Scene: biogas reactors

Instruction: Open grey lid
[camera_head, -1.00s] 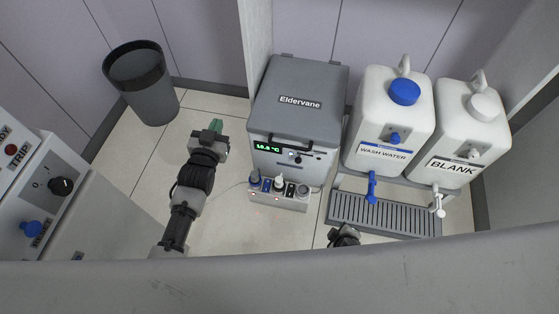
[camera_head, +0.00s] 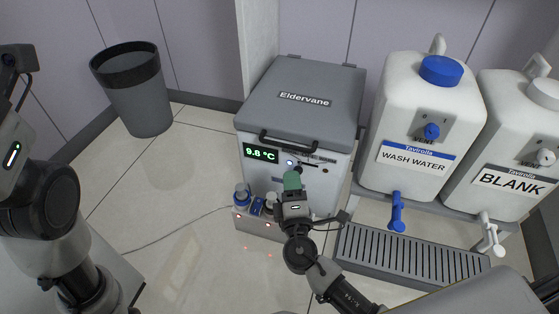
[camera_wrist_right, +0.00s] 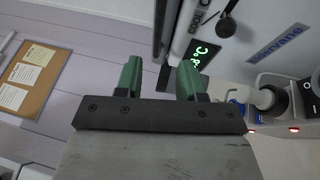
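The grey lid (camera_head: 303,100), labelled "Eldervane", lies closed on the white unit (camera_head: 258,172) in the head view. A dark bar handle (camera_head: 288,142) runs along its front edge. My right gripper (camera_head: 292,180) is in front of the unit's front face, below and apart from the handle. The right wrist view shows its two green fingers (camera_wrist_right: 160,76) spread with nothing between them. The unit's green display (camera_wrist_right: 203,56) also shows there, beyond the fingers. My left arm stands close at the left of the head view; its gripper is out of the picture.
White wash water (camera_head: 416,128) and blank (camera_head: 512,140) containers stand at right above a slatted grey drip tray (camera_head: 410,262). A dark bin (camera_head: 137,98) stands at back left. Floor between bin and unit is clear.

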